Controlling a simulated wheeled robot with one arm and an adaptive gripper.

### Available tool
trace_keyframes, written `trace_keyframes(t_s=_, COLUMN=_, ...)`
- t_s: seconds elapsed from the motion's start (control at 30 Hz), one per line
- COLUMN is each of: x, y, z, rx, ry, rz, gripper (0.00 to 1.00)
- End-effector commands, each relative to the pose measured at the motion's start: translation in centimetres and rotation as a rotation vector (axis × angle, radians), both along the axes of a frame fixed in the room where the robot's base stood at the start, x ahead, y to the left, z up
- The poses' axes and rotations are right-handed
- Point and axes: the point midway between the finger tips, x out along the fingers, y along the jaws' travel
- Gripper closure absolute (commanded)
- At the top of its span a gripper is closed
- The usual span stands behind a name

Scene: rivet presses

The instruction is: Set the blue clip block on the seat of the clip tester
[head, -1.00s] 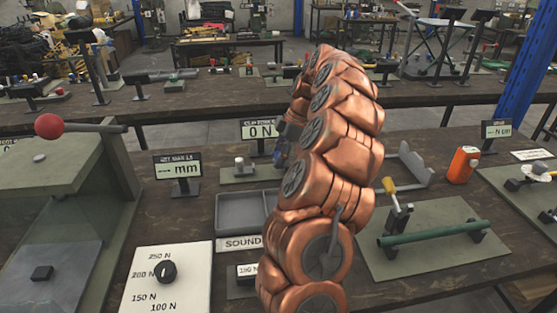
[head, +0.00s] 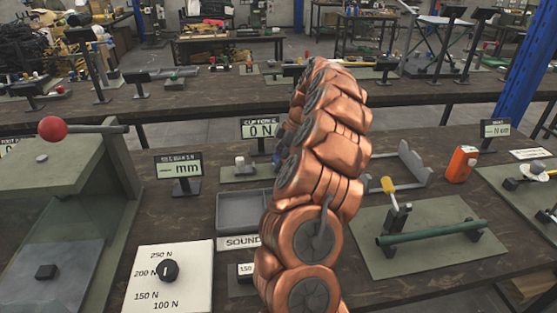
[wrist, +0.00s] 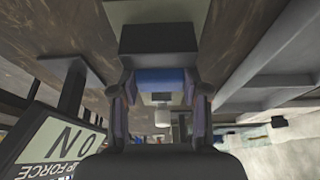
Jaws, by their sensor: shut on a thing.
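The clip tester's display (head: 262,130), reading 0 N, stands behind its pale green base plate (head: 236,174). A small light post rises from the plate. The rest of the tester is partly hidden by my arm. In the wrist view, my gripper (wrist: 159,98) is shut on the blue clip block (wrist: 160,76), which sits between the fingers. The clip force display (wrist: 62,140) appears upside down at lower left there. A dark block (wrist: 158,40) fills the upper middle; I cannot tell whether it is the seat.
A grey two-compartment tray (head: 240,212) and a dial panel (head: 165,278) lie nearer on the bench. A press with a red-knobbed lever (head: 52,128) stands left. A green tube fixture (head: 432,233) and an orange device (head: 461,164) are right.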

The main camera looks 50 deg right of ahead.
Motion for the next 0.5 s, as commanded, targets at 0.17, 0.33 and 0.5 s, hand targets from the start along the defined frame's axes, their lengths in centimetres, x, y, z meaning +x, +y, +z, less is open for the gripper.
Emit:
trace_keyframes(t_s=0.17, x=0.0, y=-0.01, z=-0.4, rx=0.0, ry=0.0, rz=0.0, gripper=0.82)
trace_keyframes(t_s=0.33, x=0.0, y=-0.01, z=-0.27, rx=0.0, ry=0.0, rz=0.0, gripper=0.39)
trace_keyframes(t_s=0.5, x=0.0, y=-0.01, z=-0.26, rx=0.0, ry=0.0, rz=-0.001, gripper=0.29)
